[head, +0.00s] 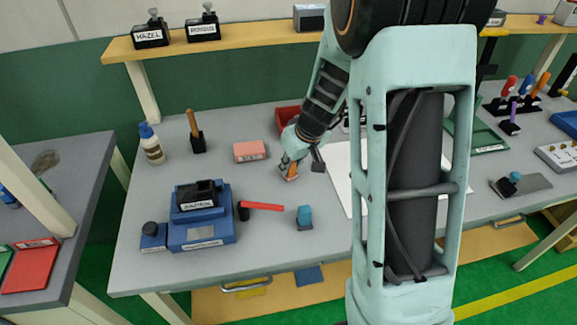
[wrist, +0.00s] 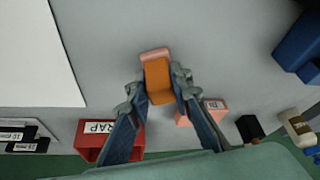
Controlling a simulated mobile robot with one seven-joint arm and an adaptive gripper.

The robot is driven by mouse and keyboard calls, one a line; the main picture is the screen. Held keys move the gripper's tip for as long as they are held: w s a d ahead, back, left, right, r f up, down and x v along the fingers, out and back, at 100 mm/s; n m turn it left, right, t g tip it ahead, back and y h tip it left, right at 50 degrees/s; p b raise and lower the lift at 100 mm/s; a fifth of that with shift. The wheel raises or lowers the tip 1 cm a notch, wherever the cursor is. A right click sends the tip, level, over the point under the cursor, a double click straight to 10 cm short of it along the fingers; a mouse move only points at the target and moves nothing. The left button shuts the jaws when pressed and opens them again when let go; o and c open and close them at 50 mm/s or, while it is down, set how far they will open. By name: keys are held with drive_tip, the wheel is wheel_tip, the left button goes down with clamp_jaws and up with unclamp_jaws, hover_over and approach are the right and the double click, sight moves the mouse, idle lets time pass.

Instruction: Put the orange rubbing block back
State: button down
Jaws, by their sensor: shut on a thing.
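The orange rubbing block (wrist: 158,82) is between the fingertips of my gripper (wrist: 158,90) in the wrist view, with both fingers closed on its sides. A pink part (wrist: 155,54) shows at its far end. In the head view the orange block (head: 290,171) is at the tips of my gripper (head: 300,165), low over the grey bench. I cannot tell whether it touches the bench. A pink box with a white label (head: 250,151) lies to its left, and also shows in the wrist view (wrist: 186,119).
A red scrap bin (wrist: 108,146) stands close behind my gripper. A blue machine (head: 202,228), a red-handled tool (head: 262,206), a blue-topped piece (head: 305,217), a bottle (head: 151,145) and an orange-handled tool in a black holder (head: 195,132) stand around. A white sheet (head: 343,175) lies to the right.

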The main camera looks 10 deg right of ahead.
drive_tip(key=shift+f, duration=0.15)
drive_tip(key=c, duration=1.7)
unclamp_jaws()
drive_tip(key=shift+c, duration=0.2)
drive_tip(key=shift+r, duration=0.2)
drive_tip(key=shift+r, duration=0.2)
drive_tip(key=p+v, duration=0.1)
drive_tip(key=v, duration=1)
drive_tip(key=shift+s+r, duration=0.25)
drive_tip(key=shift+r, duration=0.1)
